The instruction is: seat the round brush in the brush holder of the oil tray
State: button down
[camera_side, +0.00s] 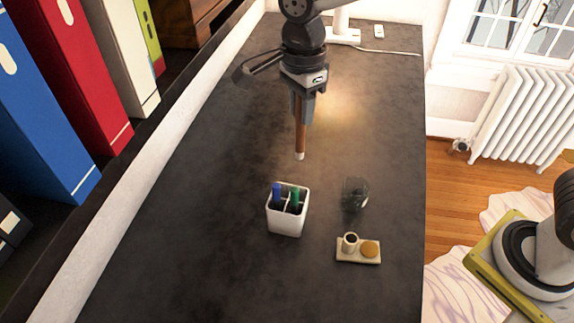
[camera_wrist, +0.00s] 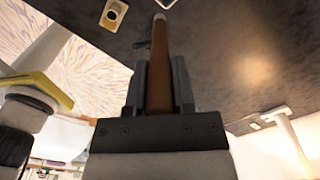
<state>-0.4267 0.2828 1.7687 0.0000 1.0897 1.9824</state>
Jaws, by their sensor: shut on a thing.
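The round brush (camera_side: 301,136) has a brown handle and a pale tip, and hangs close to upright in my gripper (camera_side: 303,102). In the wrist view the brush (camera_wrist: 159,45) runs out from between the two fingers of my gripper (camera_wrist: 158,82). The oil tray (camera_side: 345,259) is a small cream slab on the table at the lower right of the side view. Its brush holder (camera_side: 350,243) is a short round cup on the left, beside an amber round pool of oil. The tray (camera_wrist: 106,20) also shows at the top of the wrist view. The brush is above the table, apart from the tray.
A white divided cup (camera_side: 287,222) with a blue and a green marker stands left of the tray. A dark see-through glass (camera_side: 354,194) stands just behind the tray. The dark table (camera_side: 190,230) is clear on the left; binders line its left side.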

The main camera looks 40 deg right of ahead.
jog(key=shift+s+d+f, duration=0.4)
jog(key=shift+s+d, duration=0.85)
jog(key=shift+s, duration=2.1)
jog(key=shift+s+d+f, duration=0.35)
jog(key=shift+s+d, duration=0.85)
jog(key=shift+s, duration=2.15)
notch_tip(320, 180, down, 11)
jog(key=shift+f, duration=0.15)
jog(key=shift+f, duration=0.15)
jog(key=shift+w+f, duration=0.1)
jog(key=shift+f, duration=2)
jog(key=shift+f, duration=0.1)
jog(key=shift+f, duration=1.65)
jog(key=shift+f, duration=0.1)
